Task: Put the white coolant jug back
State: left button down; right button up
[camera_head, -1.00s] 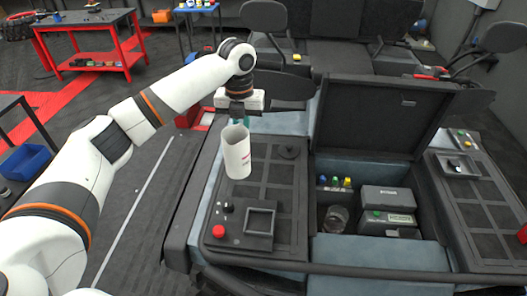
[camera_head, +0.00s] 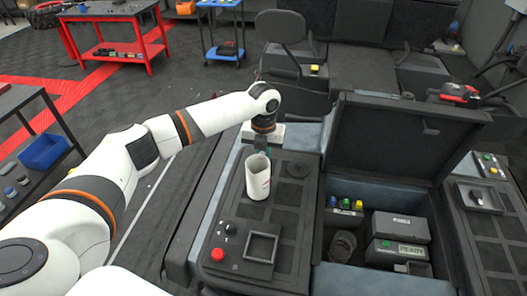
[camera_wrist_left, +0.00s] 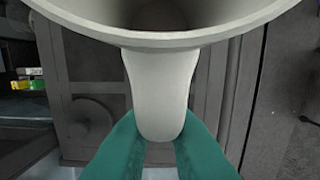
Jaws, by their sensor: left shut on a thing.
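The white coolant jug (camera_head: 257,180) is an open-topped cylinder with a small red mark, upright over the left console panel (camera_head: 283,207). I cannot tell whether its base touches the panel. My left gripper (camera_head: 265,151) is at the far side of the jug, shut on its handle. In the left wrist view the teal fingers (camera_wrist_left: 160,140) are on either side of the pale handle (camera_wrist_left: 160,90), below the jug's wide rim (camera_wrist_left: 165,40). My right gripper is not in view.
To the right, an open bin with a raised black lid (camera_head: 400,145) holds coloured bottles (camera_head: 346,203) and grey boxes (camera_head: 400,227). A red workbench (camera_head: 115,25) stands far left.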

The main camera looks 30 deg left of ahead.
pick_arm(q)
jog(key=shift+s+f, duration=0.15)
jog(key=shift+f, duration=0.2)
jog(key=shift+f, duration=0.15)
jog(key=shift+f, duration=0.15)
jog(key=c, duration=1.4)
grip_release()
jog(key=shift+c, duration=0.2)
